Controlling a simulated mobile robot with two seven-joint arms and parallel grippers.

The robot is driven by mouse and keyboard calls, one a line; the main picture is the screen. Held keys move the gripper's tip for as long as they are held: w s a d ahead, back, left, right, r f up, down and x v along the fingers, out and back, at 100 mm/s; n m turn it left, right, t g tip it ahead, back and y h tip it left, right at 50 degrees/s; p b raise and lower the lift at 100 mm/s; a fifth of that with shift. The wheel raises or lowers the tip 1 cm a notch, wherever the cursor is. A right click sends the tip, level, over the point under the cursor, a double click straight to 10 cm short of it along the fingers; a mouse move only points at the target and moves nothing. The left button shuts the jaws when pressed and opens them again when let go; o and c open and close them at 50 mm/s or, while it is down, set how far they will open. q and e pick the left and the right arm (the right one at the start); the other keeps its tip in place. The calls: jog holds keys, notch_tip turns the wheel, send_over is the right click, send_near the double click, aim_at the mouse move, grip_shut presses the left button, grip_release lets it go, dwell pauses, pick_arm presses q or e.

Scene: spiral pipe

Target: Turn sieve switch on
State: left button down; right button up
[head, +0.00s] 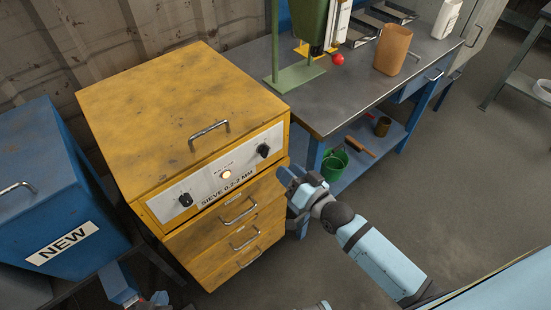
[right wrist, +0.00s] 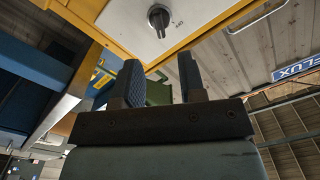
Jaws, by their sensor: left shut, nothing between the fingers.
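The yellow sieve cabinet (head: 185,110) has a pale front panel labelled "SIEVE 0.2-2 MM". A black knob (head: 185,199) is at the panel's left end, and another black knob (head: 263,151) is at its right end. A round lamp (head: 226,174) between them glows. My right gripper (head: 284,180) is just below and right of the right knob, apart from it. In the right wrist view its fingers (right wrist: 160,82) are spread and empty, with a knob (right wrist: 158,18) beyond them. My left gripper (head: 118,282) is low at the left edge of the cabinet, shut, partly cut off.
A blue box (head: 45,190) marked "NEW" stands left of the cabinet. A grey-topped workbench (head: 350,90) stands to the right, with a green machine, red ball and brown container. Drawer handles (head: 238,212) protrude below the panel.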

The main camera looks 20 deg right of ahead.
pick_arm(q)
jog(key=shift+a, duration=0.1)
pick_arm(e)
jog(key=v, duration=0.5)
jog(key=shift+s, duration=0.15)
pick_arm(q)
jog(key=shift+d, duration=0.2)
